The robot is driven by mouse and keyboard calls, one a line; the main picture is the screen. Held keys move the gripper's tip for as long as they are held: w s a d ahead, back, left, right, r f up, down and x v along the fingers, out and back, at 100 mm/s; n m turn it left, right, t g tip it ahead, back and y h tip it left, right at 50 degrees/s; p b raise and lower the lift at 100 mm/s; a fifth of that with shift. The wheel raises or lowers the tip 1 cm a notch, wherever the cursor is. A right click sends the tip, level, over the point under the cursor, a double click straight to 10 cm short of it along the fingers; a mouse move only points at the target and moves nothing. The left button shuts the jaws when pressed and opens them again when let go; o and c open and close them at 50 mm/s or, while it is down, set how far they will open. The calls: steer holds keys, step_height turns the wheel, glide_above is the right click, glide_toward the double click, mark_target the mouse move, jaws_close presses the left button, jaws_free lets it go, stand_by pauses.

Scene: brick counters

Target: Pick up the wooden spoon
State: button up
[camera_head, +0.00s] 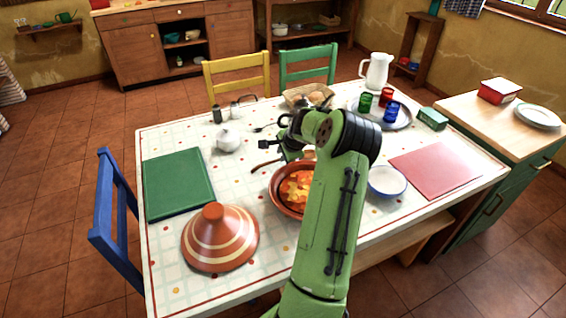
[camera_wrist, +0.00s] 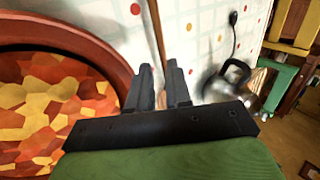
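The wooden spoon (camera_head: 264,166) lies on the tablecloth behind the terracotta dish, largely hidden by my arm in the head view. In the wrist view its thin brown handle (camera_wrist: 156,30) runs up from the gap between my fingertips. My gripper (camera_wrist: 159,72) has its two dark fingers apart, with the handle lined up with the gap. I cannot tell whether the handle is between the fingers or just beyond them. Neither finger clearly presses on it.
The terracotta dish (camera_head: 277,199) of food stands close beside my gripper; its rim (camera_wrist: 105,55) fills the left of the wrist view. A metal pot shows right in the wrist view.

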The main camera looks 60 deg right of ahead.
mark_target(277, 160)
steer(key=b+x, duration=0.2)
steer(key=x, duration=0.5)
steer(key=shift+w+f, duration=0.3)
steer(key=shift+s+r, duration=0.1)
jaws_close()
